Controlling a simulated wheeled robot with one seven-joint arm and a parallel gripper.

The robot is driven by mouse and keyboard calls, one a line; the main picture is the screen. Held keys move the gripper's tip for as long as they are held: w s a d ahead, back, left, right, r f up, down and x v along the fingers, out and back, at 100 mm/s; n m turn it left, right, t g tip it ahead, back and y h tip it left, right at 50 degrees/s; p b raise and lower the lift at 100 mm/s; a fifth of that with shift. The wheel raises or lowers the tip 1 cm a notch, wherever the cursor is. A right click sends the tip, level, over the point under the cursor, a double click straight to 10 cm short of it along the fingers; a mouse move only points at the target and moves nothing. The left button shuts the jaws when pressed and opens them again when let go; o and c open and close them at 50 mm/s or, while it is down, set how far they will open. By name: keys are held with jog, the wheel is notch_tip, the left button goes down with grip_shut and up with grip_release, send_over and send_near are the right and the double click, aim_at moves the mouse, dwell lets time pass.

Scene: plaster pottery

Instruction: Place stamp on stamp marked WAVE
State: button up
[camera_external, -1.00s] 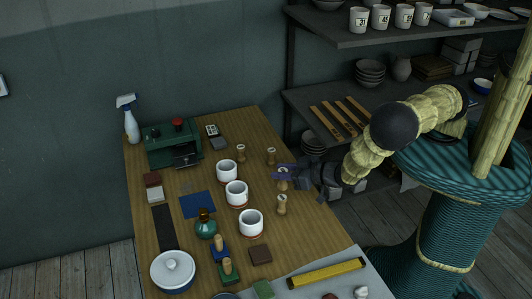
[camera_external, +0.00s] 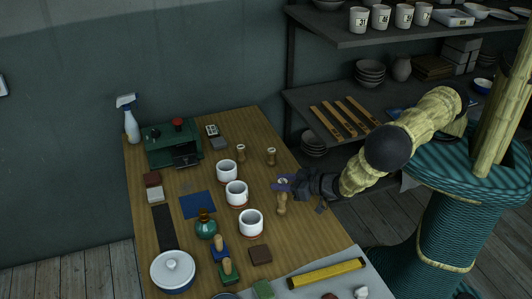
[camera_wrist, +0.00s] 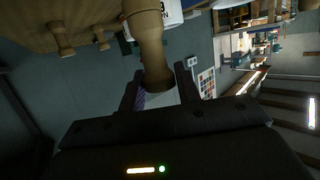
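My gripper (camera_external: 284,183) is over the right side of the table, with its fingers on both sides of a pale wooden stamp (camera_wrist: 150,45), which shows large in the wrist view. Another wooden stamp (camera_external: 281,206) stands upright on the table just below my gripper. The two line up in the external view; I cannot tell whether they touch. Two more wooden stamps, one left (camera_external: 241,153) and one right (camera_external: 271,156), stand farther back; they also show in the wrist view (camera_wrist: 61,40), upside down. The marking WAVE is not readable.
White mugs (camera_external: 237,194) stand in a row left of the gripper. A green bottle (camera_external: 205,225), a blue-based stamp (camera_external: 220,250), a green-based stamp (camera_external: 228,272) and a brown block (camera_external: 260,254) are toward the front. A shelf (camera_external: 320,120) is behind my arm.

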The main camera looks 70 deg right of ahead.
jog(key=o, duration=0.3)
jog(key=shift+r, duration=0.15)
jog(key=shift+s+r, duration=0.1)
jog(key=b+v, duration=0.2)
jog(key=v, duration=0.9)
jog(key=shift+s, duration=0.4)
jog(key=shift+d+r, duration=0.1)
